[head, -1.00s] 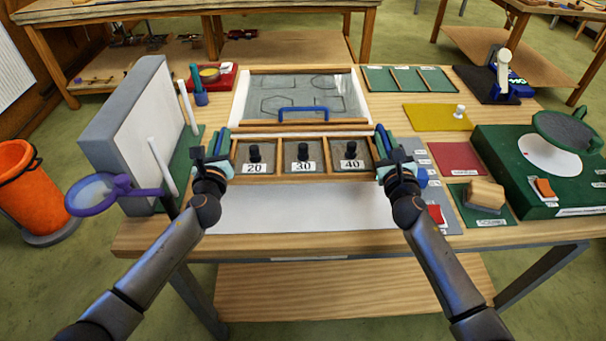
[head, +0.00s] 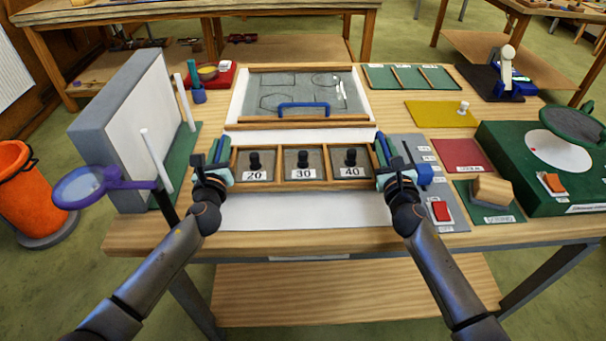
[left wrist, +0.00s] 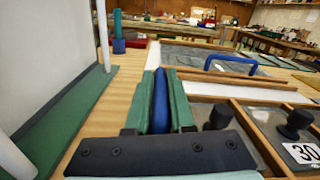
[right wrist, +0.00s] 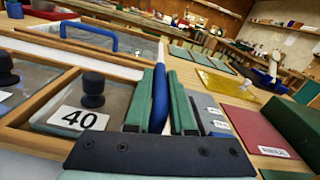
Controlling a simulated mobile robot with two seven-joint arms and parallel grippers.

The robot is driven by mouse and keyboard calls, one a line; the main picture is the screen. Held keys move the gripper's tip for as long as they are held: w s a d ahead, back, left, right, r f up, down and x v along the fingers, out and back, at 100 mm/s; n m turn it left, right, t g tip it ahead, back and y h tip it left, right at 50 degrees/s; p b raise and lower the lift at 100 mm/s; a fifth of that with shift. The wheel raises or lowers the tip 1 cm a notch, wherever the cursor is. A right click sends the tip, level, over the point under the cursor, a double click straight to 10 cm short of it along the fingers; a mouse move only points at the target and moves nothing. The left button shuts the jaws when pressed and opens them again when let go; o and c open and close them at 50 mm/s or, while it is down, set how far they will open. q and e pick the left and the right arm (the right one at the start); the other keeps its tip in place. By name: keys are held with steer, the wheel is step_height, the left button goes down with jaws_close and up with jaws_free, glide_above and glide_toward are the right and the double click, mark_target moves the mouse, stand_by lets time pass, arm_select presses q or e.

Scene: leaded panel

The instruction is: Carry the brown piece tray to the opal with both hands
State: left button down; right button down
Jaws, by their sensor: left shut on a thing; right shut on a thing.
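The brown piece tray (head: 302,186) has three compartments, each with a black-knobbed piece, labelled 20, 30 and 40. It looks level; I cannot tell if it touches the surface below. My left gripper (head: 213,172) is shut on the blue handle at its left end, seen between green fingers in the left wrist view (left wrist: 160,100). My right gripper (head: 393,167) is shut on the right blue handle, also between green fingers in the right wrist view (right wrist: 159,100). A white panel (head: 300,210), seemingly the opal, lies below the tray, showing in front and behind.
A framed grey panel with a blue handle (head: 303,106) lies behind the tray. An upright grey-white board (head: 125,130) and a purple-rimmed magnifier (head: 85,186) stand left. A grey strip with a red block (head: 441,211) and a green box (head: 540,165) are right.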

arm_select(q)
steer(key=shift+w+a, duration=0.1)
arm_select(e)
steer(key=shift+f, duration=0.2)
arm_select(q)
steer(key=c, duration=0.9)
jaws_free()
steer(key=shift+c, duration=0.2)
arm_select(e)
steer(key=c, duration=1)
jaws_free()
steer(key=shift+s, duration=0.1)
arm_select(q)
steer(key=shift+o, duration=0.8)
steer(key=shift+f, duration=0.1)
arm_select(e)
steer(key=shift+o, duration=1.1)
arm_select(q)
steer(key=shift+s, duration=0.25)
steer(key=s, duration=1.1)
steer(key=shift+d, duration=0.35)
steer(key=shift+s, duration=0.35)
arm_select(e)
steer(key=shift+s, duration=0.1)
steer(key=s, duration=1.1)
steer(key=shift+s+d, duration=0.3)
steer(key=shift+s, duration=0.1)
arm_select(q)
steer(key=shift+s, duration=0.1)
